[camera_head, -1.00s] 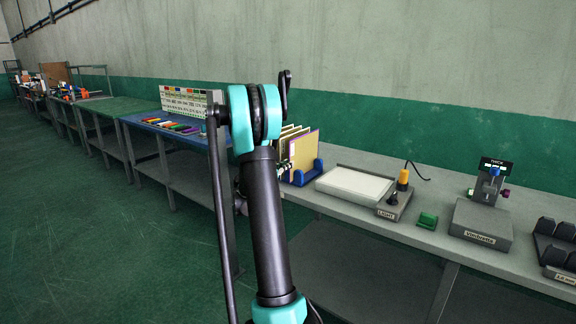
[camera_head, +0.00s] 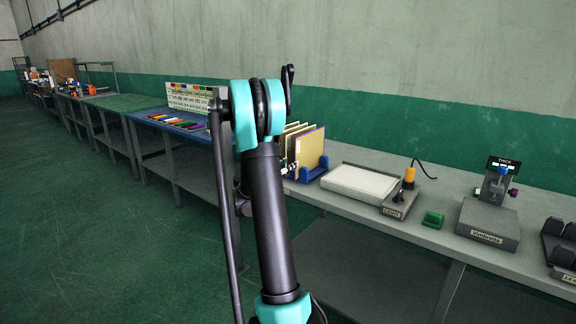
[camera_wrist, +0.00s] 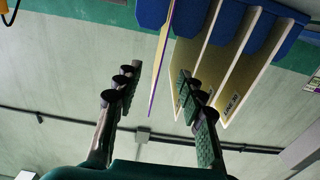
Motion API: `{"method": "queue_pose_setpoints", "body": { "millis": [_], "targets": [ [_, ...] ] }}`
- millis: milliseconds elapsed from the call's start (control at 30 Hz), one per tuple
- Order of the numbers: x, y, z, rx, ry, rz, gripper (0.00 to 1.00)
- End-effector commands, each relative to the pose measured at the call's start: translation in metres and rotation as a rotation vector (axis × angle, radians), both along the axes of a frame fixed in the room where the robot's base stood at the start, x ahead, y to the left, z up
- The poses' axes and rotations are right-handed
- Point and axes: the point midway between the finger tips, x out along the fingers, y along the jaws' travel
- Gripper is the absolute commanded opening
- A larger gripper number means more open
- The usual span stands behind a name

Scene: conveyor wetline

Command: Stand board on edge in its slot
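Several thin tan boards stand on edge in a blue rack (camera_head: 315,170) on the bench, just right of my arm. The front board (camera_head: 310,147) has a purplish edge. In the wrist view, which looks upside down, this board (camera_wrist: 163,55) is seen nearly edge-on and stands in the blue rack (camera_wrist: 153,13). My gripper (camera_wrist: 158,92) is open, with one finger on each side of this board and gaps showing. The right finger overlaps the neighbouring board (camera_wrist: 190,75) in the picture; contact cannot be told. In the head view my arm hides most of the gripper.
Right of the rack are a white light panel (camera_head: 360,183), a box with an orange-topped post (camera_head: 409,178), a small green block (camera_head: 433,219) and a gauge stand (camera_head: 488,222). A blue table (camera_head: 150,118) with coloured strips lies left. The green floor is clear.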

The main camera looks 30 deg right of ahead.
Motion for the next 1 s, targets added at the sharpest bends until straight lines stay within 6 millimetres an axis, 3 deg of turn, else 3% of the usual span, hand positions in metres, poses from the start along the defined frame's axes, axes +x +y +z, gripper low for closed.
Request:
{"method": "queue_pose_setpoints", "body": {
  "millis": [367,800,1000],
  "targets": [
    [-0.004,0.011,0.000,0.000,0.000,0.002,0.40],
    [-0.035,0.088,0.000,0.000,0.000,0.004,0.40],
    [-0.044,0.107,0.000,0.000,0.000,0.001,0.40]
  ]
}}
